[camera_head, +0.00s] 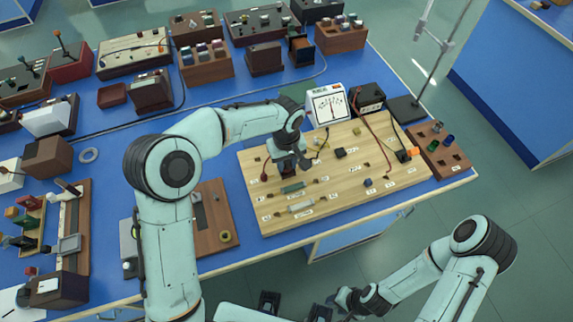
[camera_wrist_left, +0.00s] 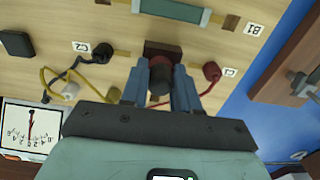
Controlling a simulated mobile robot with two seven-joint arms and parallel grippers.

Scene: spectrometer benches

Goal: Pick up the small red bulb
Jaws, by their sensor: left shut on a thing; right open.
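The small red bulb (camera_wrist_left: 160,80) shows in the left wrist view as a dark red, rounded piece with a darker part towards the palm. My left gripper (camera_wrist_left: 160,92) is shut on it, one blue-grey finger on each side. A dark brown block (camera_wrist_left: 163,47) on the wooden board lies directly behind the bulb; I cannot tell whether they touch. In the head view my left gripper (camera_head: 288,163) is low over the board's left part and hides the bulb. My right gripper (camera_head: 343,300) is open and empty, in front of the bench and away from the board.
The wooden board (camera_head: 340,185) carries labelled parts and wires. A red plug (camera_wrist_left: 211,72) with a red wire is close beside the left fingers. A white meter (camera_head: 327,104) and black box (camera_head: 370,97) stand behind the board. A brown tray (camera_head: 440,152) with coloured bulbs is at right.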

